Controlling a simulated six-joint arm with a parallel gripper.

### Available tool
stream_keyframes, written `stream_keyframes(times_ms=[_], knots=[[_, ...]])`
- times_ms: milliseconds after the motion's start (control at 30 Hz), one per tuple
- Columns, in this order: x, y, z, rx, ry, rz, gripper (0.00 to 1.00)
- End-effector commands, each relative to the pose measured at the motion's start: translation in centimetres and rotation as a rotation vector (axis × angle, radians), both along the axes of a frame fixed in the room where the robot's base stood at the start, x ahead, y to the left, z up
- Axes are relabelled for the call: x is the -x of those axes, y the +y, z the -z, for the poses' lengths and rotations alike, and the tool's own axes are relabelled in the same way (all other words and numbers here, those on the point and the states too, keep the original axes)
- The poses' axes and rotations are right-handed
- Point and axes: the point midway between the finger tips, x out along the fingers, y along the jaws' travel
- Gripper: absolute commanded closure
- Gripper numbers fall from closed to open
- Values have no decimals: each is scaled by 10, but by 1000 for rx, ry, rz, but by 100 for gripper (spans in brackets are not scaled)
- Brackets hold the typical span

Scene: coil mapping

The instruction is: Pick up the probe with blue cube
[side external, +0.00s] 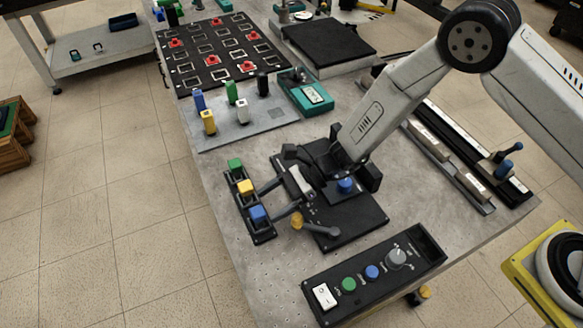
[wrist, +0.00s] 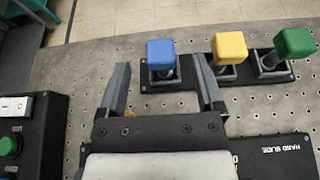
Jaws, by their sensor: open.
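The probe with the blue cube (side external: 257,213) stands upright in the end slot of a small black rack nearest the side camera. My gripper (side external: 279,202) is open and empty, low over the bench to the right of the rack. Its fingers (wrist: 161,68) spread on both sides of the blue probe's line. The fingertips look just short of the probe; I cannot tell the exact gap.
A yellow-cube probe (wrist: 229,47) and a green-cube probe (wrist: 294,43) stand in the same rack, the yellow close beside my right finger. A black control box (side external: 375,275) sits at the near side. A grey plate with colored blocks (side external: 240,132) lies beyond the rack.

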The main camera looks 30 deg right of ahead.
Motion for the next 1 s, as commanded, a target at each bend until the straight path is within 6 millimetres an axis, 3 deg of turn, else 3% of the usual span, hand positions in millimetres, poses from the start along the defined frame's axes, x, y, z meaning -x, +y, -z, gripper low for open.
stream_keyframes(times_ms=[333, 733, 1000], knots=[[0, 8, 3, 1, -1, -1, 15], [0, 46, 19, 2, 0, -2, 15], [0, 52, 21, 1, 0, 0, 15]])
